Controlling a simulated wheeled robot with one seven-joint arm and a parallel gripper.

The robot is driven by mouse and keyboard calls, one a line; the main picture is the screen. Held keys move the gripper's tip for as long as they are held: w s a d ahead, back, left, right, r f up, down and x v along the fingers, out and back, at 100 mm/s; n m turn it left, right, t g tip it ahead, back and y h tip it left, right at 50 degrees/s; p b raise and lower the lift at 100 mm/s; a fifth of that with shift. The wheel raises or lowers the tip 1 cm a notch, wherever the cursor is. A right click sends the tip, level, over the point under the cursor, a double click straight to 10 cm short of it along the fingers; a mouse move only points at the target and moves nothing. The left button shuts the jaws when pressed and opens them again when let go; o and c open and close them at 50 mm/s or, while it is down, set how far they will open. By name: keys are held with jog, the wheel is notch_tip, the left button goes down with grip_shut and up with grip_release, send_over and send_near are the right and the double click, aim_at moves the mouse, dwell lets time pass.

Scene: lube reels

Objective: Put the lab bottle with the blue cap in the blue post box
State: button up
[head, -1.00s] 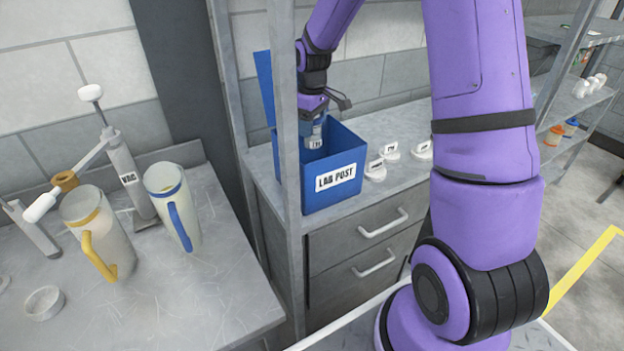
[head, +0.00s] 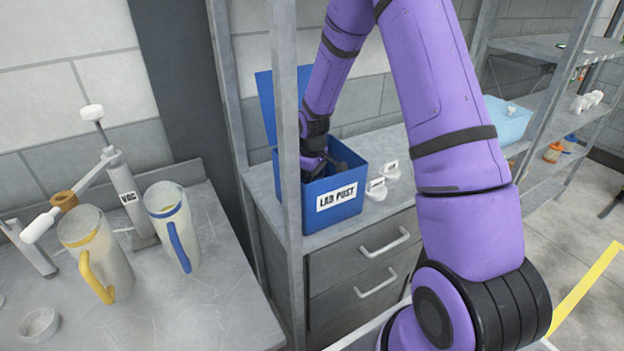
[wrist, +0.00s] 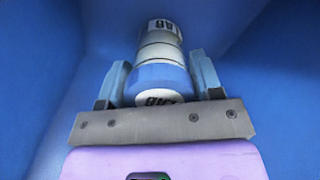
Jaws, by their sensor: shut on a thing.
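The blue post box (head: 341,208), labelled LAB POST, stands on the grey counter with its lid raised at the back. My arm reaches down through its open top, and my gripper is hidden inside it in the head view. In the wrist view my gripper (wrist: 160,88) is shut on the lab bottle (wrist: 160,40), with a finger on each side of its blue cap (wrist: 158,76). The bottle's pale body points away from the gripper, and blue box walls surround it. I cannot tell whether the bottle touches the box floor.
White labelled pieces (head: 376,189) sit on the counter right of the box. A grey shelf post (head: 287,150) stands in front of the box's left side. Two jugs with yellow (head: 97,255) and blue (head: 172,228) handles stand on the left bench.

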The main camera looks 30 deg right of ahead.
jog(key=o, duration=1)
jog(key=shift+f, duration=0.1)
jog(key=shift+c, duration=0.2)
